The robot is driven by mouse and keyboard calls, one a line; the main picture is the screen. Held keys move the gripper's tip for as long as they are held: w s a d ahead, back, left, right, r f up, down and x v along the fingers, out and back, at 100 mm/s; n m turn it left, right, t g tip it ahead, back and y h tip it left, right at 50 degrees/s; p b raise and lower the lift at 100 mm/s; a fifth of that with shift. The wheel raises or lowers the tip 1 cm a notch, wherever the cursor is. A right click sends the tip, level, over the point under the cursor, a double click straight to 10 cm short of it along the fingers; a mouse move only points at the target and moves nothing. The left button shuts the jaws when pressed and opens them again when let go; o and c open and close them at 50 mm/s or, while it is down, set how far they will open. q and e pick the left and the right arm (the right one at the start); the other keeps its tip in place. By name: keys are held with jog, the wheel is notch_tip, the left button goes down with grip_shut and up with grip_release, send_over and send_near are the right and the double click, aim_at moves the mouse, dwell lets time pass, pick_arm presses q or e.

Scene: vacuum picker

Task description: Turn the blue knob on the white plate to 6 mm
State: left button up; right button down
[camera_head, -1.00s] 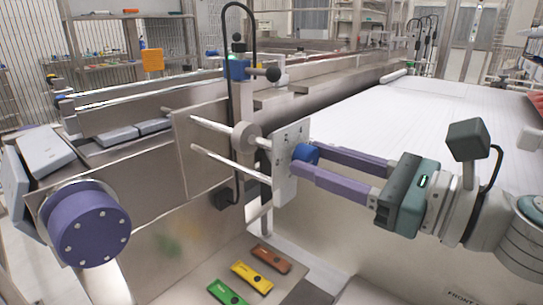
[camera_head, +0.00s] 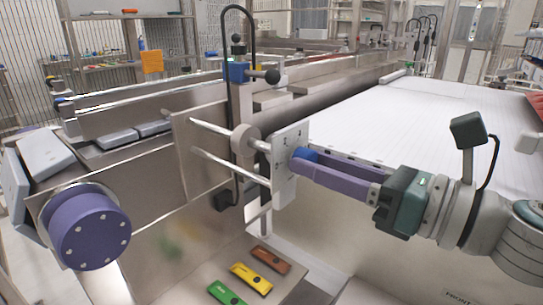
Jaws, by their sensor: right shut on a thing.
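The plate has small dark marks that are too small to read. My right gripper (camera_head: 303,162) comes in from the right, and its purple fingers are shut on the knob. The fingers hide part of the knob, and its pointer or setting cannot be made out. My left gripper is not in view.
Metal rods and a round collar (camera_head: 245,139) stand behind the plate. A black cable (camera_head: 226,60) arches above it. A wide white belt (camera_head: 400,110) lies behind my right arm. Green, yellow (camera_head: 250,278) and brown pieces lie on the surface below.

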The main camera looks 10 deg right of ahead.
jog(key=shift+f+m+p, duration=0.1)
jog(key=shift+m+p, duration=3.2)
jog(key=shift+m, duration=12.5)
jog(key=shift+c, duration=2.4)
grip_release()
jog(key=shift+s, duration=0.1)
